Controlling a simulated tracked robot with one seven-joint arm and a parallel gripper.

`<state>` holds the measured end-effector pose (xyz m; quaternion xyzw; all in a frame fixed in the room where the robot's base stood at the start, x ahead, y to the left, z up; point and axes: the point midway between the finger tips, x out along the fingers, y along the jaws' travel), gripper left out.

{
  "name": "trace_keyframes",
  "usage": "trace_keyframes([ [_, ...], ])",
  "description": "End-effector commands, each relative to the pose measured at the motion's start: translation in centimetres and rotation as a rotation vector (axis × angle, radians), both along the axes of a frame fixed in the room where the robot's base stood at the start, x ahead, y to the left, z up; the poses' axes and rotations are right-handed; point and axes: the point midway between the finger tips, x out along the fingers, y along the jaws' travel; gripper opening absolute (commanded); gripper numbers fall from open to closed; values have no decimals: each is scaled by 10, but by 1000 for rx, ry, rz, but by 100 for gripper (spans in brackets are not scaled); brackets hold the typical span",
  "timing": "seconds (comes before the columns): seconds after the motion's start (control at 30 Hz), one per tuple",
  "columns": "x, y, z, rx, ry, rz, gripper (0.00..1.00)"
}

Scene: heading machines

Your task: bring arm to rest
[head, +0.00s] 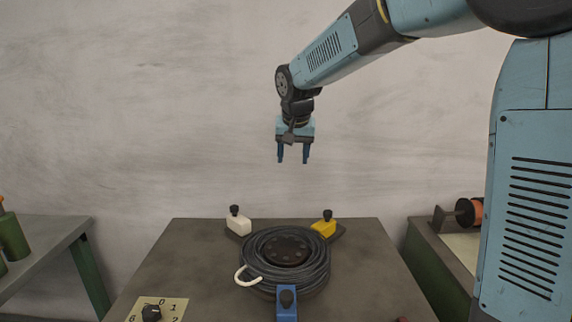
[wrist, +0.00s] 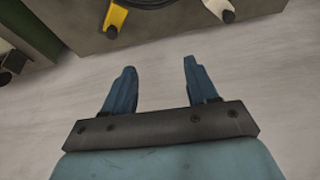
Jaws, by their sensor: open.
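My gripper (head: 293,160) hangs from my blue arm in the head view, pointing down, high above the far side of the grey table (head: 190,265). Its two dark blue fingers are apart with nothing between them. The wrist view also shows my gripper (wrist: 158,80) open and empty, with pale wall or floor behind the fingers and the table's edge at the top. No object touches the fingers.
A coil of dark cable (head: 257,270) lies on the table, with white (head: 238,225), yellow (head: 324,228) and blue (head: 287,305) clamp-like blocks around it. A numbered dial (head: 151,313) sits front left. Side benches stand left (head: 40,235) and right (head: 445,260). Air around my gripper is clear.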

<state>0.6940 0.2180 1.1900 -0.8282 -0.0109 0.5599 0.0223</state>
Motion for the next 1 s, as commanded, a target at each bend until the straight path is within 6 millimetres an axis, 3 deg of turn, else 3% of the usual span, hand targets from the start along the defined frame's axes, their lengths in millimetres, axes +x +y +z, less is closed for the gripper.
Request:
trace_keyframes([
  [0.1, -21, -32, 11, 7, -6, -5, 58],
  [0.5, -97, -114, 30, 14, -29, -2, 58],
  [1.0, -205, -184, 22, -3, -68, 1, 58],
])
